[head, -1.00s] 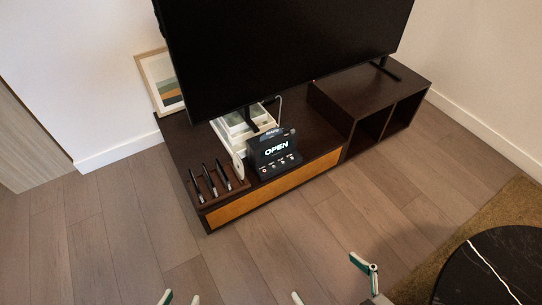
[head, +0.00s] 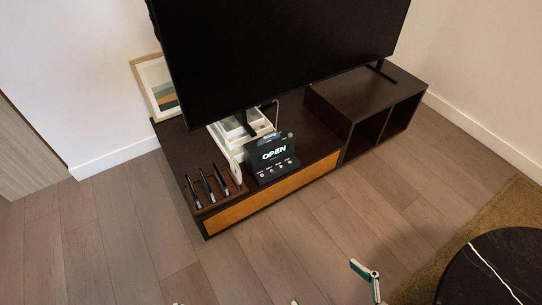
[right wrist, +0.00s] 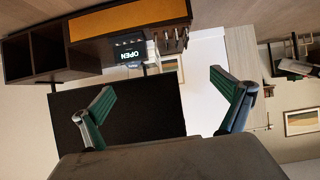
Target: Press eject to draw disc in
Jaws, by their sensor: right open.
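The disc player (head: 272,155) is a dark box on the low TV cabinet, with a lit display reading OPEN and a row of small buttons below it. It also shows upside down in the right wrist view (right wrist: 130,52). A pale upright round shape (head: 237,170), possibly the disc, stands at the player's left side; I cannot tell whether it touches. My right gripper (head: 330,287) is open and empty, well short of the cabinet; its green-padded fingers stand wide apart in the right wrist view (right wrist: 165,95). My left gripper (head: 178,303) barely shows at the bottom edge.
A rack of dark upright cases (head: 212,188) stands left of the player. A white tiered unit (head: 232,132) is behind it. The large TV (head: 280,50) overhangs the cabinet (head: 325,142). A round black table (head: 495,265) stands at lower right. The wooden floor before the cabinet is clear.

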